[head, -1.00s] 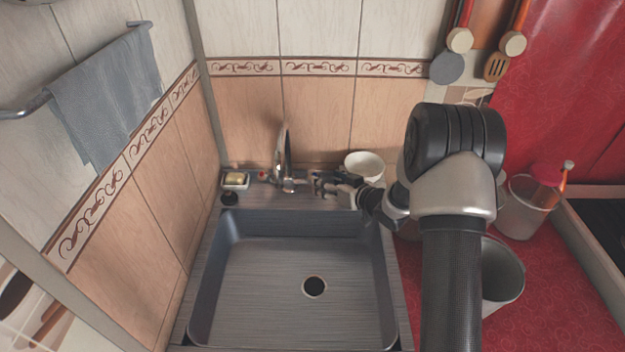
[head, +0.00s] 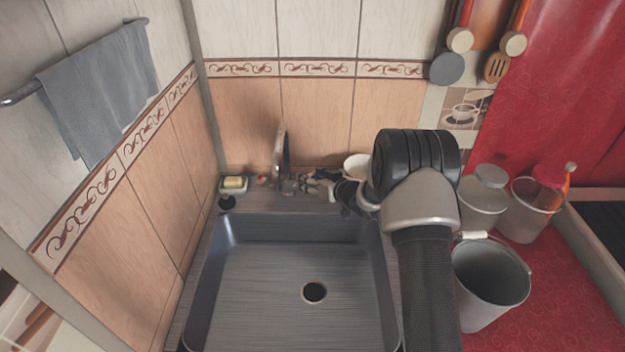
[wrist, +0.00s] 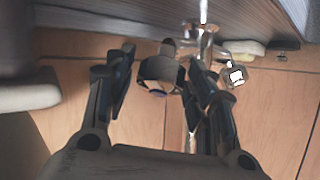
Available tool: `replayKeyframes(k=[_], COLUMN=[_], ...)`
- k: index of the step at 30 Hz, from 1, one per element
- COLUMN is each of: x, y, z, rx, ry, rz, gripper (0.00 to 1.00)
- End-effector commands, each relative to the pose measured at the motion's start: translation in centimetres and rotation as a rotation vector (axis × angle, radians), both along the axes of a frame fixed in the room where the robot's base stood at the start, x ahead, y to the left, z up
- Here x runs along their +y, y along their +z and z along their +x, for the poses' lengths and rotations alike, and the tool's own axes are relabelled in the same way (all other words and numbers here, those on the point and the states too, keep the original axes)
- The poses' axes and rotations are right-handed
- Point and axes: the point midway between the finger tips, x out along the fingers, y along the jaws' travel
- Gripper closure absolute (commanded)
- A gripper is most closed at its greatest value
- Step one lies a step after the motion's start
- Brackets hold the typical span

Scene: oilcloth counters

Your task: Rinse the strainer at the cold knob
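The tap (head: 280,155) stands behind the sink. My gripper (head: 308,183) is just right of it, low over the back ledge. In the wrist view my gripper (wrist: 160,65) is open, with a dark-ended knob (wrist: 158,78) between its fingers; I cannot tell whether they touch it. A second knob (wrist: 234,76) shows beyond the right finger; a red spot (head: 262,179) marks the knob left of the tap in the head view. A white bowl-like vessel (head: 357,165) stands right of my gripper, partly hidden by my arm. I cannot tell whether it is the strainer.
The sink basin (head: 270,285) is empty, with an open drain (head: 314,292). A soap dish (head: 233,185) sits at the back left corner. A grey bucket (head: 490,290) and clear containers (head: 483,198) stand on the red counter right of my arm. A towel (head: 98,95) hangs left.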

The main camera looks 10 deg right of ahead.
Motion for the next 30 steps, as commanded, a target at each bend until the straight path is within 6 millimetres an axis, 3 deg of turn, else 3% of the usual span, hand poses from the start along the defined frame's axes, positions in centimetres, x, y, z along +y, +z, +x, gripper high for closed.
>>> replayKeyframes(k=[15,30], x=[-0.04,-0.06], y=[0.01,0.07], z=[-0.01,0.02], rx=[0.0,-0.068], ry=[-0.001,0.162], rz=[0.0,-0.073], gripper=[0.87,0.87])
